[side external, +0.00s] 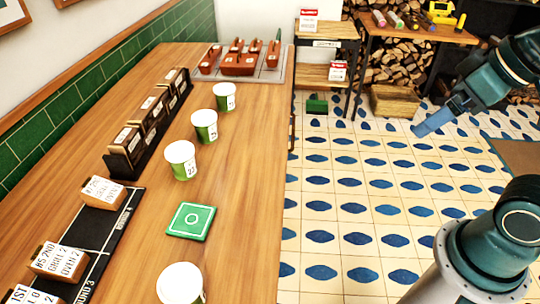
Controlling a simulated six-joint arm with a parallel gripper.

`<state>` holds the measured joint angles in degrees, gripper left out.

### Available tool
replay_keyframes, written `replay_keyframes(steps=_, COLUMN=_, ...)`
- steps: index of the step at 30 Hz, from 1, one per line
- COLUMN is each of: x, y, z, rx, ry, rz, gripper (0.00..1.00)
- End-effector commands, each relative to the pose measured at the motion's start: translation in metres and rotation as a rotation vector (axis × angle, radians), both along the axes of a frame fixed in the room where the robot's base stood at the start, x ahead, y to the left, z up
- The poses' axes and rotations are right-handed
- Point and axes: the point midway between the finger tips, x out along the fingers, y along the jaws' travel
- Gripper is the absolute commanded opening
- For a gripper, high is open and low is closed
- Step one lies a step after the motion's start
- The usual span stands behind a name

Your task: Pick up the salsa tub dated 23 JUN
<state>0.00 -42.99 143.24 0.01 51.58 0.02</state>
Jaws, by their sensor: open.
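Several salsa tubs with white lids and green-and-white labels stand upright on the wooden counter in the side external view. Three form a slanting row: a far tub (224,97), a middle tub (204,126) and a nearer tub (181,160). Another tub (181,285) stands apart at the bottom edge, partly cut off. Small dark print shows on the labels, but I cannot read the dates surely, so I cannot tell which tub says 23 JUN. My gripper (432,122) is at the upper right, over the tiled floor, open and empty, well away from the tubs.
A green square mat (191,221) lies between the nearer tub and the bottom one. A dark rack (148,122) of wooden blocks and a black strip (85,245) with labelled blocks line the left. A tray (270,72) of brown containers sits at the far end.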

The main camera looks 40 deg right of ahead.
Motion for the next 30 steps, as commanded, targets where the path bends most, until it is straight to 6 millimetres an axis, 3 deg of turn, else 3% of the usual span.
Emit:
replay_keyframes(steps=3, x=0.0, y=0.0, z=0.0, rx=0.0, ry=0.0, rz=0.0, gripper=0.98)
replay_keyframes(steps=6, x=0.0, y=0.0, z=0.0, rx=0.0, ry=0.0, rz=0.0, gripper=0.83)
replay_keyframes(steps=19, x=0.007, y=0.003, z=0.005, rx=-0.001, ry=0.003, rz=0.02, gripper=0.83)
replay_keyframes(steps=23, x=0.021, y=0.009, z=0.015, rx=0.0, ry=0.009, rz=0.062, gripper=0.83)
replay_keyframes(steps=30, x=0.066, y=0.03, z=0.042, rx=-0.002, ry=0.026, rz=0.194, gripper=0.83)
